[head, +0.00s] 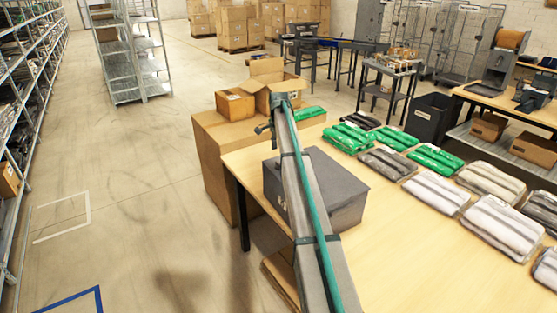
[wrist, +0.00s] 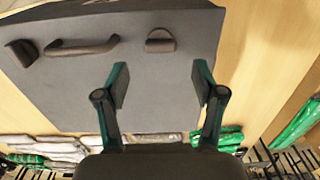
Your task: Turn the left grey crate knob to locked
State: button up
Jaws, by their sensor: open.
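The dark grey crate (head: 340,185) stands on the near left end of the table in the head view, partly hidden behind my arm. In the wrist view, the crate's grey face (wrist: 85,95) carries a brown-grey knob at the picture's left (wrist: 20,52), a bar handle (wrist: 82,46) beside it, and another knob (wrist: 160,42) right of the handle. My gripper (wrist: 161,83) is open and empty. Its fingertips point toward the right-hand knob, with a gap to it. Lock markings cannot be read.
Green packages (head: 437,158) and grey folded garments (head: 436,192) lie in rows on the table (head: 390,262) to the right of the crate. Cardboard boxes (head: 235,103) stand behind it. The floor at left is open.

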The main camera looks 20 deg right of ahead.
aim_at(279, 163)
jog(key=shift+f+p, duration=0.9)
jog(key=shift+f, duration=2.15)
jog(key=c, duration=1.1)
jog(key=shift+c, duration=0.2)
